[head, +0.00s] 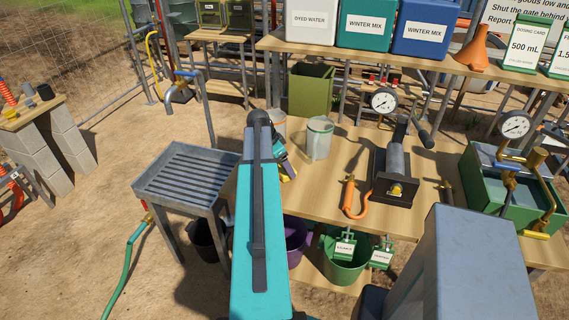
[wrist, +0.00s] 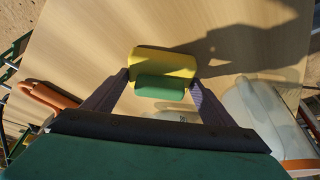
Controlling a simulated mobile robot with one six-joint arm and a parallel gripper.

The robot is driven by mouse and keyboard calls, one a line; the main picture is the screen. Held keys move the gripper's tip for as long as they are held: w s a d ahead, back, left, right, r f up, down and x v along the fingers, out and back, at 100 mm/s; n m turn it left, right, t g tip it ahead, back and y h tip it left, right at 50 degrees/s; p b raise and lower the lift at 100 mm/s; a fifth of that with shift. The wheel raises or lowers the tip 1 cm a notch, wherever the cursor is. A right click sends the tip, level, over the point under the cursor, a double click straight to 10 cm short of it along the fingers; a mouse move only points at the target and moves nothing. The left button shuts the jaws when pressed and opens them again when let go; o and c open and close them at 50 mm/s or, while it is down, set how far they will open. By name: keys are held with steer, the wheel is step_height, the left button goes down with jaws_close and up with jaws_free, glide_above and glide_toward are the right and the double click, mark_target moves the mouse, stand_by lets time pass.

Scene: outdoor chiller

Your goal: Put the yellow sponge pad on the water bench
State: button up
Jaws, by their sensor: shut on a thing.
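My gripper (wrist: 161,78) is shut on the yellow sponge pad (wrist: 163,60), which has a green block-shaped part on its near side. The fingers pinch it at its two ends. In the wrist view, it is over the pale wooden bench top (wrist: 90,40), and a shadow falls on the wood beside it. In the head view, my arm hides most of the gripper, and only a small yellow bit of the pad (head: 288,177) shows. A grey slatted metal bench (head: 185,178) stands left of my arm by a tap. I cannot tell which bench is the water bench.
On the wooden bench stand a pale translucent jar (head: 319,138), an orange-handled tool (head: 349,195) and a black device with a gauge (head: 383,101). A green tub (head: 510,190) is at right. A blue-handled tap (head: 187,76) rises behind the slatted bench, whose top is clear.

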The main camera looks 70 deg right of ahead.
steer(key=shift+f, duration=0.1)
steer(key=o, duration=0.9)
steer(key=shift+r, duration=0.2)
steer(key=shift+b+v, duration=1.5)
steer(key=shift+v, duration=4.45)
steer(key=shift+a, duration=0.1)
